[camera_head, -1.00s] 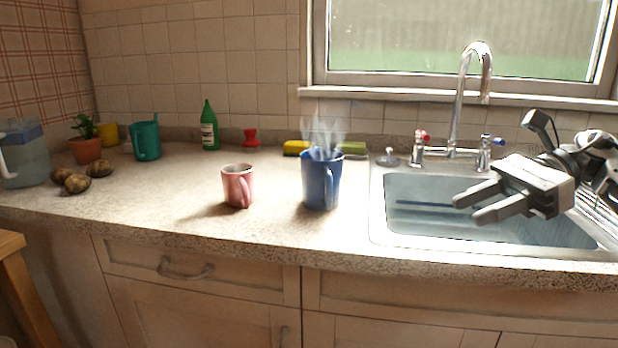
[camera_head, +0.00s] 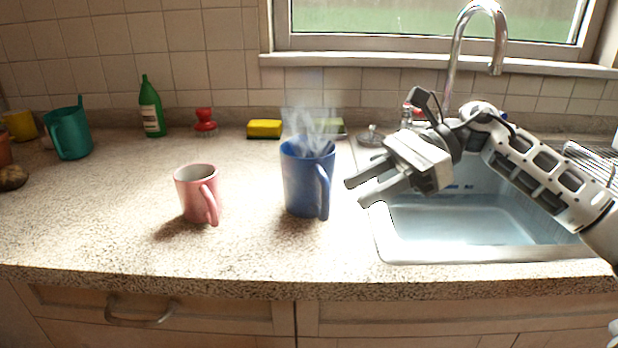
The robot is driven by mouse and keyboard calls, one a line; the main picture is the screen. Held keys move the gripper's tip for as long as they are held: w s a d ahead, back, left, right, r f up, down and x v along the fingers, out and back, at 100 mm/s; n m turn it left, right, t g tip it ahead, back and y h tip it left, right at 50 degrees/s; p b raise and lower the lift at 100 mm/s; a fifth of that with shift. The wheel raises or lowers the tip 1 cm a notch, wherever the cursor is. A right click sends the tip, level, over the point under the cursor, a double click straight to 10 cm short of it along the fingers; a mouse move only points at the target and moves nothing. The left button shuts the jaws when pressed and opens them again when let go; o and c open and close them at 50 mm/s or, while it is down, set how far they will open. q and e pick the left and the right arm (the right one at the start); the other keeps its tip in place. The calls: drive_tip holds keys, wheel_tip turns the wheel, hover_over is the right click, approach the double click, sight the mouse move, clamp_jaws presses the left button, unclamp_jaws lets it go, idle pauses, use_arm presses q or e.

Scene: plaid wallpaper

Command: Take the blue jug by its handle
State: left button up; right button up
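The blue jug (camera_head: 301,184) stands upright on the counter, left of the sink, with pale steam rising from its open top. Its handle (camera_head: 324,190) faces the front right, toward my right gripper. My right gripper (camera_head: 354,193) is open and empty, just right of the jug, with its fingers pointing left. A gap shows between the fingertips and the handle. My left gripper is not in view.
A pink mug (camera_head: 198,194) stands left of the jug. The sink (camera_head: 470,222) and its tall faucet (camera_head: 476,12) are at right. A yellow sponge (camera_head: 264,129), red object (camera_head: 205,122), green bottle (camera_head: 151,106) and teal can (camera_head: 69,132) stand along the back.

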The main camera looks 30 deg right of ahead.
sight(324, 218)
drive_tip(key=shift+w+a+f, duration=0.2)
drive_tip(key=shift+a+f, duration=0.05)
drive_tip(key=shift+a, duration=0.4)
drive_tip(key=a, duration=0.1)
drive_tip(key=w+a+p, duration=0.1)
drive_tip(key=a, duration=0.2)
drive_tip(key=shift+w+a+f+p, duration=0.1)
drive_tip(key=shift+w+f+p, duration=0.15)
drive_tip(key=shift+p, duration=0.1)
drive_tip(key=shift+w+a+f, duration=0.1)
drive_tip(key=shift+a+f, duration=0.2)
drive_tip(key=shift+a, duration=0.1)
clamp_jaws()
